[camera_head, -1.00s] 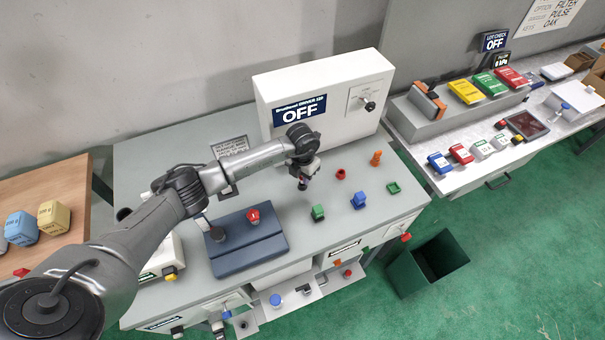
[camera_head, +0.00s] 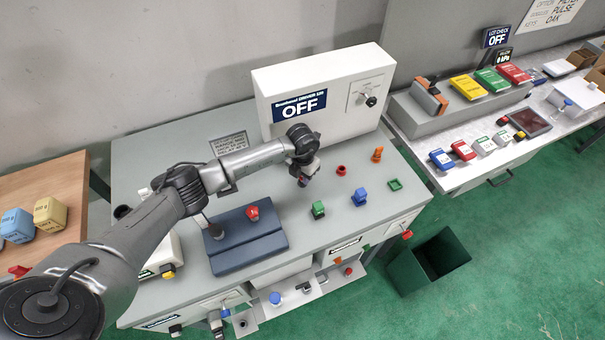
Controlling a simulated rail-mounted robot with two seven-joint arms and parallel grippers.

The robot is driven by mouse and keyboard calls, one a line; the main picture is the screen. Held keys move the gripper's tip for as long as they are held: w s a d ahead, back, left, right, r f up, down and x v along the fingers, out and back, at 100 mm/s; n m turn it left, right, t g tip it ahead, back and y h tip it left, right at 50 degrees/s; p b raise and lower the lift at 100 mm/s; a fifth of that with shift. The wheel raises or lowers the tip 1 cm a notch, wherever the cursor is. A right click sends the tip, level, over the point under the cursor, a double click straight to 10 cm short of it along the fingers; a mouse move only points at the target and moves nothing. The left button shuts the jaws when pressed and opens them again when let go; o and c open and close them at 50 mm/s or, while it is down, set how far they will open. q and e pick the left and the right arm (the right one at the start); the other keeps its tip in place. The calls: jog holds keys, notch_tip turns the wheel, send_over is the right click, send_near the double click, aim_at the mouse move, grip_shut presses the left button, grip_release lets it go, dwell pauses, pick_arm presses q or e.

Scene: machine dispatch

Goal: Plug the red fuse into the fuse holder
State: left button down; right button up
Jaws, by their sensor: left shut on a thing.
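My left gripper (camera_head: 303,181) hangs over the grey bench top, left of the red ring-shaped piece (camera_head: 341,171). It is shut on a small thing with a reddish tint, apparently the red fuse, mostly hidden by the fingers. I cannot tell for sure which piece is the fuse holder. My right gripper is not in view.
A green block (camera_head: 318,209), a blue block (camera_head: 359,198), a green square piece (camera_head: 395,185) and an orange peg (camera_head: 377,154) stand right of the gripper. A dark blue base (camera_head: 250,243) with a red knob (camera_head: 253,213) lies left. A white cabinet (camera_head: 340,115) marked OFF stands behind.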

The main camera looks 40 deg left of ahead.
pick_arm(q)
jog(key=shift+f, duration=0.4)
jog(key=c, duration=0.8)
grip_release()
jog(key=shift+o, duration=0.7)
jog(key=o, duration=0.3)
jog(key=shift+r, duration=0.25)
jog(key=shift+r+p, duration=0.85)
jog(key=shift+r, duration=0.3)
jog(key=shift+r+p, duration=1.3)
jog(key=shift+r, duration=0.4)
